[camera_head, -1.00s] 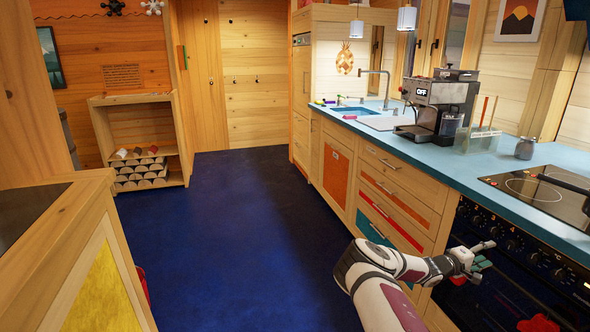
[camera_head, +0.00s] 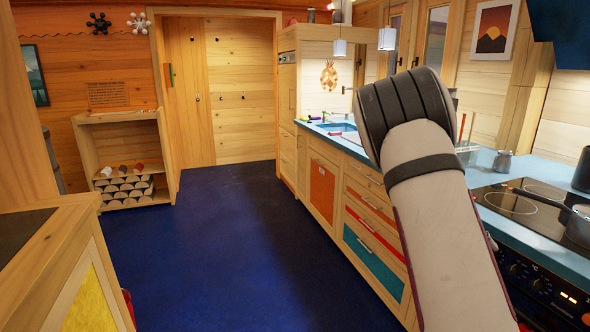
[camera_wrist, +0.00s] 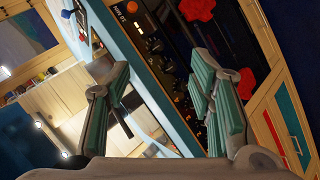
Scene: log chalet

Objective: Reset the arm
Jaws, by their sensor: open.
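My gripper (camera_wrist: 165,105) shows in the wrist view with its two green-padded fingers spread apart and nothing between them. Beyond the fingers, the wrist view shows the black oven front (camera_wrist: 165,50) with its knobs, tilted in the picture. In the head view my arm rises at the right in front of the counter, and my gripper is hidden there. The arm covers the part of the counter where the coffee machine stood in view.
The blue counter (camera_head: 545,228) with a hob (camera_head: 520,203) and a pan (camera_head: 578,222) runs along the right. A grey jar (camera_head: 502,161) stands behind the hob. A wooden cabinet (camera_head: 50,270) is at the left. The dark blue floor (camera_head: 220,250) between is clear.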

